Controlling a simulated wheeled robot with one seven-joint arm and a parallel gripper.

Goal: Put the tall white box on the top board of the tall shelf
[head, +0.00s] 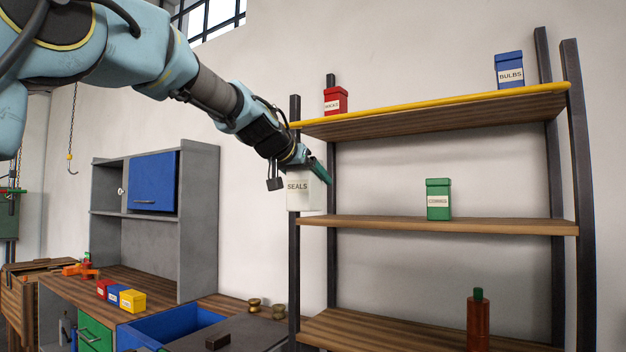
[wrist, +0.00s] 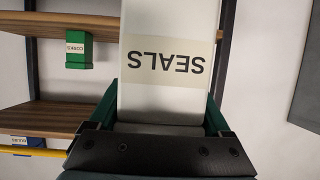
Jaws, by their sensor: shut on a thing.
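The tall white box (head: 306,194), labelled SEALS, is held in my gripper (head: 305,172) in the head view. My gripper is shut on its upper part, and the box hangs below it. In the wrist view the box (wrist: 168,90) shows upside down between the two green fingers. In the head view the box overlaps the left front post of the tall shelf, beside the gap between its top and middle boards. The top board (head: 430,117) has a yellow front edge and is higher than the box.
On the top board stand a red box (head: 335,100) at the left and a blue BULBS box (head: 509,70) at the right, with free room between. A green box (head: 438,199) stands on the middle board. A grey cabinet (head: 200,210) stands at the left.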

